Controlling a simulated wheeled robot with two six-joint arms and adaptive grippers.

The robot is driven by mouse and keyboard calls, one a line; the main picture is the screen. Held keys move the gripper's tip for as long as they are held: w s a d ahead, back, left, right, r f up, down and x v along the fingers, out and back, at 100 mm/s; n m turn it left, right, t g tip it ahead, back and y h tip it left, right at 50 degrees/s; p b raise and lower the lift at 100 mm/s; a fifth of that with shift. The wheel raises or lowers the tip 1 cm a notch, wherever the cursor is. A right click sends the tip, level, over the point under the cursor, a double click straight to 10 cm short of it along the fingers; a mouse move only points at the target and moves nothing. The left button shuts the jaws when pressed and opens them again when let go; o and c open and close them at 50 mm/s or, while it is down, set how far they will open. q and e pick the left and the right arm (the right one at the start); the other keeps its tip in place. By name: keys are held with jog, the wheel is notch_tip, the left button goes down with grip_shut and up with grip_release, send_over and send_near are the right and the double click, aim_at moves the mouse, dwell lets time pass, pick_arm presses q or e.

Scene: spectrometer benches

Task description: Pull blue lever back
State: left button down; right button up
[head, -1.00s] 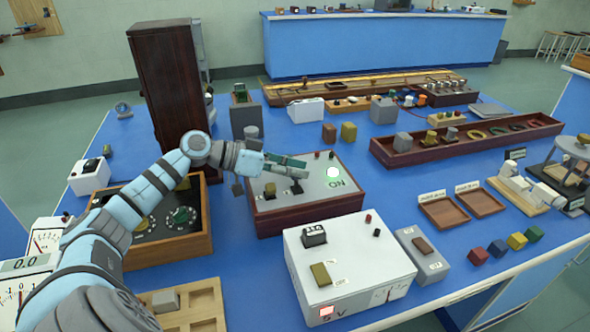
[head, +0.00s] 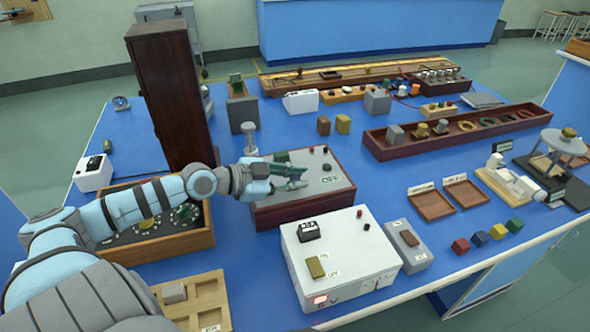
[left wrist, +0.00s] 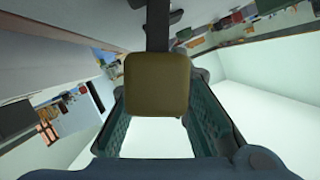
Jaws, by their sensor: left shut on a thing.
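My left gripper (head: 293,179) is over the grey-topped wooden switch box (head: 312,207) in the head view. In the left wrist view its teal fingers (left wrist: 160,115) are on either side of an olive-yellow square lever knob (left wrist: 158,83) on a dark stem. The gripper is shut on this knob. I cannot make out a blue lever; the fingers cover part of the panel. A dark green block-like knob (head: 281,156) shows at the panel's back left. The panel reads OFF (head: 338,181). My right gripper is not in view.
A white power supply box (head: 345,245) stands in front of the switch box. A wooden dial box (head: 160,250) is to the left, beneath my arm. A tall dark cabinet (head: 172,90) and a grey block (head: 242,115) stand behind.

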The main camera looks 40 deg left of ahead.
pick_arm(q)
jog(key=shift+s+f, duration=0.1)
jog(key=shift+f, duration=0.05)
dwell(0.4)
jog(key=c, duration=1.5)
grip_release()
